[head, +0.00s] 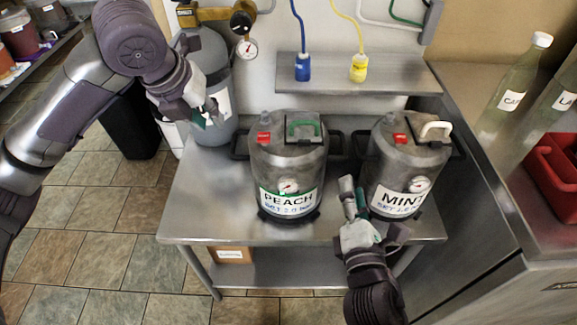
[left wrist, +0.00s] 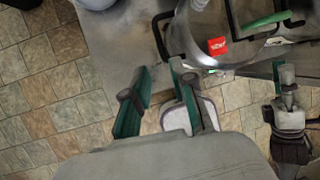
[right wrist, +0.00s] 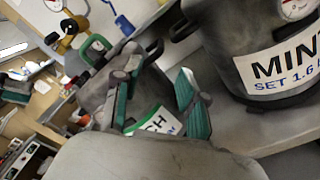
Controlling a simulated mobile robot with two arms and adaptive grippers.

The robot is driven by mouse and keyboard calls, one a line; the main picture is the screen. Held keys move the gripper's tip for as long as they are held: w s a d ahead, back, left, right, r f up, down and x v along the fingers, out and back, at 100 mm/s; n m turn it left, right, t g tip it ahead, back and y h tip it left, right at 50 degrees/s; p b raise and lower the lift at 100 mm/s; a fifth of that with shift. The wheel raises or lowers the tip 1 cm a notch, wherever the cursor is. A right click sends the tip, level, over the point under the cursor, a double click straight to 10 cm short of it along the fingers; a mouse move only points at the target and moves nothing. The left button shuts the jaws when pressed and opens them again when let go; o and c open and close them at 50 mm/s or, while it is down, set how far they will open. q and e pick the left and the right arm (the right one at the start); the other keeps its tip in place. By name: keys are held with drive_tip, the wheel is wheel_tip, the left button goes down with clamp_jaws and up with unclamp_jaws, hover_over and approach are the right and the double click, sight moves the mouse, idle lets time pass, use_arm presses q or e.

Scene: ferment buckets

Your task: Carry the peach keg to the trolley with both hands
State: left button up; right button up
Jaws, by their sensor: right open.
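The peach keg (head: 288,160), grey metal with a green top handle, a red tag and a PEACH label, stands upright on the steel bench (head: 205,215). It has black side handles. My left gripper (head: 208,112) is raised to the left of the keg, apart from it. In the left wrist view its fingers (left wrist: 160,98) are open with nothing held; the keg's edge (left wrist: 205,22) shows beyond. My right gripper (head: 368,205) is open and empty, low between the two kegs. Its wrist view shows part of the PEACH label (right wrist: 155,122) between the fingers. I cannot make out a trolley.
The mint keg (head: 405,160) stands close to the right of the peach keg. A grey gas cylinder (head: 208,60) is behind left. A wall shelf (head: 330,75) holds blue and yellow fittings. A counter with bottles (head: 518,75) is at right. Floor is open at left.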

sight(233, 143)
use_arm(q)
drive_tip(key=shift+f, duration=0.15)
use_arm(e)
drive_tip(key=shift+w, duration=0.15)
use_arm(q)
drive_tip(key=x, duration=1.3)
drive_tip(key=shift+w+d+f, duration=0.1)
drive_tip(key=shift+w+f, duration=0.1)
drive_tip(key=shift+f, duration=0.1)
use_arm(e)
drive_tip(key=w, duration=1.3)
drive_tip(key=shift+w+d, duration=0.2)
drive_tip(key=shift+w, duration=0.1)
use_arm(q)
drive_tip(key=c, duration=0.4)
use_arm(e)
drive_tip(key=c, duration=0.4)
use_arm(q)
clamp_jaws()
use_arm(e)
clamp_jaws()
drive_tip(key=shift+f, duration=0.1)
use_arm(q)
drive_tip(key=shift+w+r, duration=0.1)
drive_tip(key=shift+r, duration=0.2)
use_arm(e)
drive_tip(key=shift+r, duration=0.3)
